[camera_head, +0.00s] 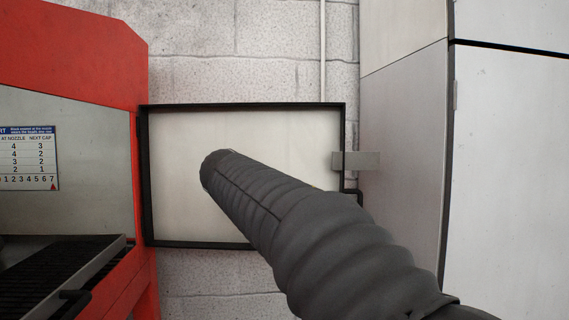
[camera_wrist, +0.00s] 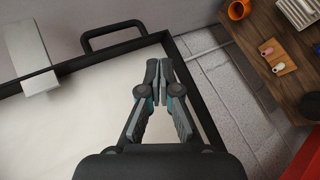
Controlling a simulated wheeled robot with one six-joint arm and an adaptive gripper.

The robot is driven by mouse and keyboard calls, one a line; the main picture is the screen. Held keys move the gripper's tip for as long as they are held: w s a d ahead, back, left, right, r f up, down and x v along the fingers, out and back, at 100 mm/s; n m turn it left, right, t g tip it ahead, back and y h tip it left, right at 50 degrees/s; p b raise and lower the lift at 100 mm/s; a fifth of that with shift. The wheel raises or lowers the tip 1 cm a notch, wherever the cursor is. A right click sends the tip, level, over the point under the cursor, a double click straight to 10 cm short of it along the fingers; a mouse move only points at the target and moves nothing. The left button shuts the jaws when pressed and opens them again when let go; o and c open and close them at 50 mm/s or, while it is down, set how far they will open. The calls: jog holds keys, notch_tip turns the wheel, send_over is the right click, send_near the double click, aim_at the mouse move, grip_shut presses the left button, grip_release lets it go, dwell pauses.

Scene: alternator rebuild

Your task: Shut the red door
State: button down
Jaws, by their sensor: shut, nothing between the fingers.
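The door (camera_head: 190,200) stands swung open from the side of the red cabinet (camera_head: 90,45), showing a pale inner panel in a black frame; no red shows on this face. In the wrist view the pale panel (camera_wrist: 85,105) fills the lower left, with a black loop handle (camera_wrist: 113,30) at its upper edge. My gripper (camera_wrist: 158,65) is shut and empty. Its fingertips appear over the panel near the frame's corner; I cannot tell whether they touch. In the head view my dark sleeved arm crosses the panel and hides the gripper.
A light grey block (camera_wrist: 33,60) sits at the door's free edge; it also shows in the head view (camera_head: 362,160). A tall grey cabinet (camera_head: 403,150) stands right of the door. A wooden surface (camera_wrist: 262,45) holds an orange cup (camera_wrist: 238,10) and small items. Brick wall is behind.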

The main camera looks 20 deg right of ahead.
jog(key=w+r+m+g+h, duration=0.1)
jog(key=w+r+h, duration=0.2)
jog(key=w+r, duration=0.3)
jog(key=m+g+h, duration=0.2)
jog(key=g+h, duration=0.1)
send_near(323, 161)
jog(key=shift+s+a+f, duration=0.2)
jog(key=shift+s+f, duration=0.6)
jog(key=shift+f, duration=0.15)
jog(key=shift+w+a+r+m+g+h, duration=0.15)
jog(key=shift+a+r+m+g+h, duration=0.15)
jog(key=shift+r+m+g+h, duration=0.3)
jog(key=d, duration=0.6)
jog(key=s+d+b, duration=0.1)
jog(key=d, duration=0.3)
jog(key=shift+a, duration=0.15)
